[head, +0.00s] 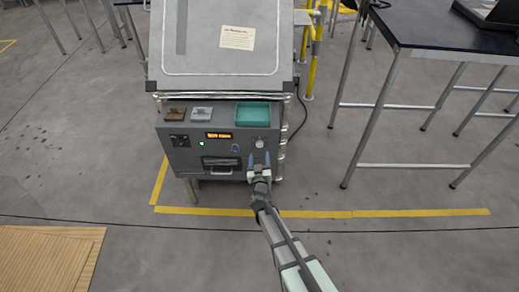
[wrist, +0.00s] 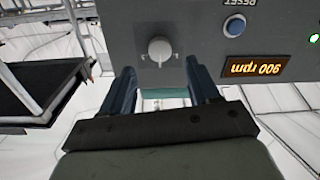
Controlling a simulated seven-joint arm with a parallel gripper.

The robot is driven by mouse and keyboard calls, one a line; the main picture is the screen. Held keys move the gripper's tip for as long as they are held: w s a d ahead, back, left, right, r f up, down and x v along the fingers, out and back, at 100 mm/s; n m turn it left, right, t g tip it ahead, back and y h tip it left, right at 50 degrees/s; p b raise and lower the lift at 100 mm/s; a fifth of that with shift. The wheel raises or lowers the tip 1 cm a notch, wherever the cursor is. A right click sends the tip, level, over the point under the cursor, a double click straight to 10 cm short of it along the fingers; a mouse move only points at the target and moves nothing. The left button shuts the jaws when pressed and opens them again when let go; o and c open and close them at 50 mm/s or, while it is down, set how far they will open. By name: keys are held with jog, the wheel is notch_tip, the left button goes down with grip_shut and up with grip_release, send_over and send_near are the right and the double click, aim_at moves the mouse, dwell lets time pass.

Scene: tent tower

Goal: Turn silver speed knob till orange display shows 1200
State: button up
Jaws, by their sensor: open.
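The silver speed knob (wrist: 160,49) is a small round knob on the grey control panel. It also shows at the panel's right side in the head view (head: 259,143). The orange display (wrist: 258,68) is upside down in the wrist view and reads 900 rpm; in the head view it is a lit strip (head: 218,136) too small to read. My gripper (head: 259,158) is open in front of the panel, just below the knob. In the wrist view its two blue fingers (wrist: 161,72) stand apart, either side of the knob's line; I see no contact with the knob.
A teal tray (head: 254,113) and small brown and grey items rest on the ledge above. A dark-topped table (head: 440,28) stands right; floor between is clear.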

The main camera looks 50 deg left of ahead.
aim_at(260, 146)
jog(key=shift+x, duration=2.8)
jog(key=shift+c, duration=0.2)
jog(key=c, duration=1)
jog(key=shift+m, duration=0.4)
jog(key=m, duration=0.5)
jog(key=shift+m, duration=0.3)
jog(key=m, duration=0.5)
jog(key=shift+m+t, duration=0.3)
